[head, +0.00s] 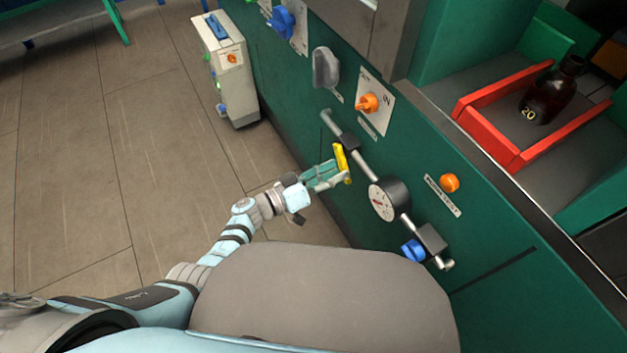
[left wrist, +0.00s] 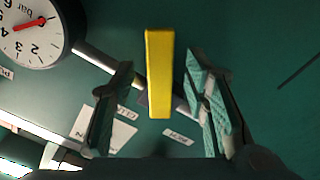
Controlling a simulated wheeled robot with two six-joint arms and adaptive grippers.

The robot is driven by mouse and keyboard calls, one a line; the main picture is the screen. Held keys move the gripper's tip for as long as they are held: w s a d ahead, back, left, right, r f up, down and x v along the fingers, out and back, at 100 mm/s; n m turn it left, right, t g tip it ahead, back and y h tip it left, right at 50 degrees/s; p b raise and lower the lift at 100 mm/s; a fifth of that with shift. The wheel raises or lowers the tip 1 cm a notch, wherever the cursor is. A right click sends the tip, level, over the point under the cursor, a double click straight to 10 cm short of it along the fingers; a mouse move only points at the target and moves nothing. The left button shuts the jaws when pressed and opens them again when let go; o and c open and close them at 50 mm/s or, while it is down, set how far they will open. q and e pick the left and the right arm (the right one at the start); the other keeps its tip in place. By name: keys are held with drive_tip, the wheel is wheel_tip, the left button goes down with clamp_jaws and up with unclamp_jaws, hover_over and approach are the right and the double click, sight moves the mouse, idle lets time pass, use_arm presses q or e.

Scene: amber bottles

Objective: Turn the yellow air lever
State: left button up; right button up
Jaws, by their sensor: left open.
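The yellow air lever (head: 341,162) sits on a metal pipe on the front of the green machine. In the left wrist view the yellow lever (left wrist: 159,73) stands nearly upright in the picture, between the two fingers. My left gripper (head: 335,178) is at the lever. In the left wrist view my left gripper (left wrist: 158,95) is open, with its teal finger pads on either side of the lever and a gap showing on both sides. Whether a pad touches the lever in depth I cannot tell. My right gripper is not in view.
A round pressure gauge (head: 384,200) sits on the same pipe, with a blue knob (head: 413,250) beyond it. A brown bottle (head: 551,93) stands by a red guide (head: 487,137).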

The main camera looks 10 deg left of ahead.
use_arm(q)
drive_tip(key=v, duration=0.8)
drive_tip(key=shift+s+a, duration=0.25)
drive_tip(key=shift+a, duration=0.05)
